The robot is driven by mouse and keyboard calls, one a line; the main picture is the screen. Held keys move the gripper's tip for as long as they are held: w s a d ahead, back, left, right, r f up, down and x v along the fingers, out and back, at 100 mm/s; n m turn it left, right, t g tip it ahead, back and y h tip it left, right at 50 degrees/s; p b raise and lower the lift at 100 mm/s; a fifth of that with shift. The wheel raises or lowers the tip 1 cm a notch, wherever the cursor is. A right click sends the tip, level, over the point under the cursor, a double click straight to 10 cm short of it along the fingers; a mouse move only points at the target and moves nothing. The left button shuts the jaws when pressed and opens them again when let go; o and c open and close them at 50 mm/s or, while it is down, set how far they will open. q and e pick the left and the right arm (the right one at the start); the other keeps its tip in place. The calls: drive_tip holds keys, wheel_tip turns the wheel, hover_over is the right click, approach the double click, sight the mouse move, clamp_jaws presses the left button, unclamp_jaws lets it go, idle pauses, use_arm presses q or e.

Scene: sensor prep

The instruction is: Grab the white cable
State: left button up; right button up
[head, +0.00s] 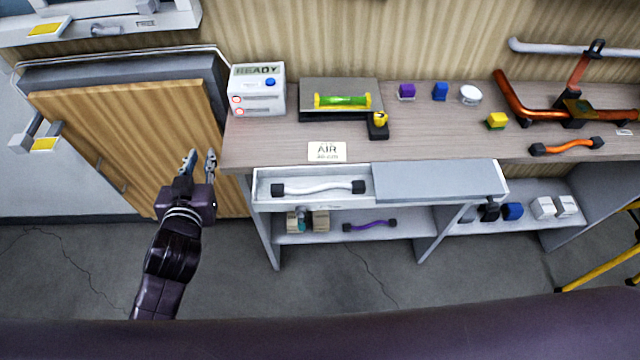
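The white cable (318,188) has black end plugs and lies in the open left part of a shallow white tray or drawer (264,198) just under the bench top. A grey panel (438,181) covers the right part of that tray. My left gripper (200,158) is in front of the wooden cabinet door, to the left of the tray and apart from the cable. Its two fingers are spread with nothing between them. My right gripper is not in view.
The bench top (262,146) holds a READY box (257,90), a green level (342,101), small blocks and an orange cable (566,147). A purple cable (370,225) lies on the lower shelf. A yellow frame (600,268) stands at right. The floor in front is clear.

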use_arm(q)
drive_tip(key=w+d+r+m+t+h, duration=0.35)
drive_tip(key=w+d+r+h, duration=0.2)
drive_tip(key=r, duration=0.45)
drive_tip(key=d+r+m+g+h, duration=0.1)
drive_tip(key=d+r+m+h, duration=0.3)
drive_tip(key=d+m+h, duration=0.45)
drive_tip(key=m+g, duration=0.6)
drive_tip(key=g, duration=1.1)
approach(315, 186)
drive_tip(key=shift+d+f+y, duration=0.15)
drive_tip(key=shift+d+y, duration=0.15)
drive_tip(key=shift+d, duration=0.45)
drive_tip(key=shift+s+f, duration=0.1)
drive_tip(key=shift+f, duration=0.2)
drive_tip(key=shift+b+x, duration=0.85)
drive_tip(key=shift+x, duration=0.05)
drive_tip(key=b+x, duration=0.4)
drive_tip(key=x, duration=0.1)
drive_tip(key=shift+d+r, duration=0.1)
drive_tip(key=shift+d, duration=0.35)
drive_tip(key=shift+r, duration=0.1)
